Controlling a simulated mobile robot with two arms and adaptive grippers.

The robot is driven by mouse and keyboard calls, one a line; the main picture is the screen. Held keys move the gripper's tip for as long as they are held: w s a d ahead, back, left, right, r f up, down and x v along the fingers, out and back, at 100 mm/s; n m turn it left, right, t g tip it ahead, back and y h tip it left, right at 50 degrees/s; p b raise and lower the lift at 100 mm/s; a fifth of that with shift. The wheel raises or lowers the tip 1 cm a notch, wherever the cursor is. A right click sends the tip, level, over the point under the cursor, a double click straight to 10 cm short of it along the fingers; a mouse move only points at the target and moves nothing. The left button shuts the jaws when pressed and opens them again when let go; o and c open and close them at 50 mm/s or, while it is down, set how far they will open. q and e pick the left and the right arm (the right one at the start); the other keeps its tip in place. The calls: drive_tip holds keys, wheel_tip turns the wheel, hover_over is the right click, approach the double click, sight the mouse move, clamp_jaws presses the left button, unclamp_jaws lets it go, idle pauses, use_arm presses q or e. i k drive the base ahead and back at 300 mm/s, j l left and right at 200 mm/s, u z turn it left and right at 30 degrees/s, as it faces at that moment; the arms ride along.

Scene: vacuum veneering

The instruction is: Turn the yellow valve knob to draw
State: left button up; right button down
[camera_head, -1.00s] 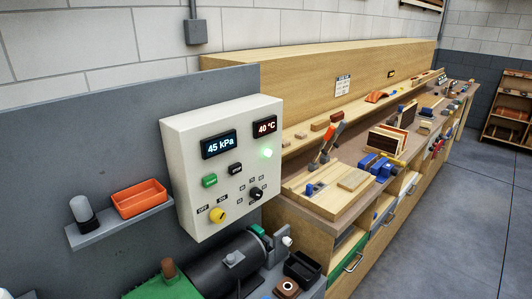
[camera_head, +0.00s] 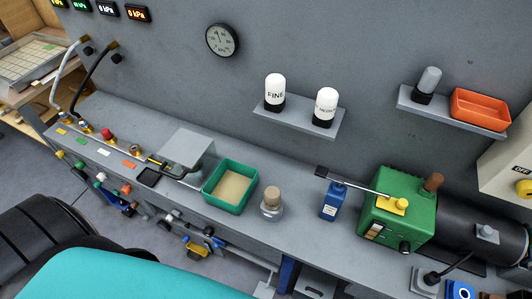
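No gripper of mine shows in the head view. Several small valves with brass parts stand at the left of the grey bench, by coloured labels. A yellow knob (camera_head: 524,187) sits beside an "OFF" label on the pale control box at the right edge. A yellow fitting (camera_head: 394,204) is on top of the green machine (camera_head: 398,232), with a metal lever (camera_head: 352,185) reaching left to a black end. I see no "draw" marking and cannot tell which yellow part is the valve knob.
A round gauge (camera_head: 222,40) and lit kPa displays (camera_head: 108,8) are on the grey wall. The bench holds a green tray (camera_head: 210,194), a capped jar (camera_head: 272,206) and a blue bottle (camera_head: 333,205). Wall shelves hold white-capped jars (camera_head: 275,90) and an orange tray (camera_head: 480,109).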

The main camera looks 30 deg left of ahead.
sight(60, 154)
drive_tip(key=u, duration=2.5)
drive_tip(key=i+j+z, duration=0.1)
drive_tip(key=z, duration=0.25)
drive_tip(key=i+j+z, duration=0.1)
drive_tip(key=z, duration=0.2)
drive_tip(key=j+z, duration=0.15)
drive_tip(key=z, duration=0.2)
drive_tip(key=i+j+z, duration=0.25)
drive_tip(key=j, duration=0.5)
drive_tip(key=i+j+z, duration=0.1)
drive_tip(key=j+z, duration=0.2)
drive_tip(key=j, duration=0.4)
drive_tip(key=i+j+z, duration=0.1)
drive_tip(key=j+z, duration=0.15)
drive_tip(key=j, duration=0.55)
